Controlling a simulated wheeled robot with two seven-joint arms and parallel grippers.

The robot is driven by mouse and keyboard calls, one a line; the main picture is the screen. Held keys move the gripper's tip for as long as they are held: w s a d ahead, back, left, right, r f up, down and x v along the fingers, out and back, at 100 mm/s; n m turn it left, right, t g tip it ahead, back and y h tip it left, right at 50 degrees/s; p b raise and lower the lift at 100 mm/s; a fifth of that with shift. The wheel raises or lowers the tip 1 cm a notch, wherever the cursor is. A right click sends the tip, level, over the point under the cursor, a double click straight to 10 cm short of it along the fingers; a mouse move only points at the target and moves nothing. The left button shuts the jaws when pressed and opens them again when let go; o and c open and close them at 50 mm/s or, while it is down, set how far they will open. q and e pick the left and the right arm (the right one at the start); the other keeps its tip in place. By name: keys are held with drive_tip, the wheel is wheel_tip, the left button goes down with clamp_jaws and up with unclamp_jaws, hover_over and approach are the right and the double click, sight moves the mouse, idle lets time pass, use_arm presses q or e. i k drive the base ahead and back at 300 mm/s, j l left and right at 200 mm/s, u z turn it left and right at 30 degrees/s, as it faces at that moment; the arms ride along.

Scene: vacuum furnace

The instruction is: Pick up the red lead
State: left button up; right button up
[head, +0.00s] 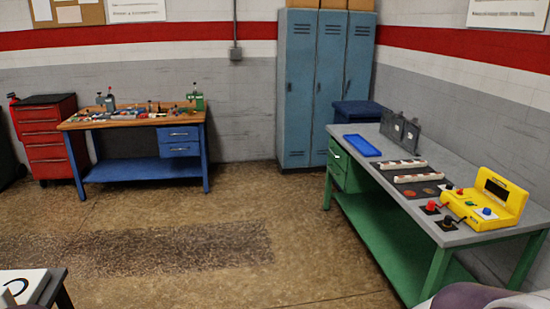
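A small red-topped piece (431,206) stands on a dark square pad on the grey-topped green bench at the right. It appears to be the red lead, but it is too small to be sure. A second small dark piece (447,224) sits on another pad just in front of it. The yellow instrument case (490,203) stands open to the right of both, with small coloured knobs on it. Neither of my grippers shows. Only a purple-grey and white part, probably of my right arm, shows at the bottom right edge.
The green bench (462,234) also carries a blue tray (362,146), white strips on dark mats and grey upright plates (400,130). A blue bench (140,120), red tool cabinet (45,140) and blue lockers (312,85) line the back wall. The middle floor is clear.

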sight(431, 206)
drive_tip(key=i+j+z, duration=0.1)
drive_tip(key=i, duration=0.4)
drive_tip(key=i+j+z, duration=0.15)
drive_tip(key=i, duration=0.35)
drive_tip(key=i+j+z, duration=0.1)
drive_tip(key=i, duration=0.35)
drive_tip(key=i+l+z, duration=0.15)
drive_tip(key=i+z, duration=0.25)
drive_tip(key=i+l+z, duration=0.1)
drive_tip(key=z, duration=0.35)
drive_tip(key=i+j+z, duration=0.1)
drive_tip(key=i+z, duration=0.3)
drive_tip(key=i+j+z, duration=0.15)
drive_tip(key=i+z, duration=0.6)
drive_tip(key=i, duration=0.2)
drive_tip(key=i+j+z, duration=0.15)
drive_tip(key=i+z, duration=0.15)
drive_tip(key=i, duration=0.2)
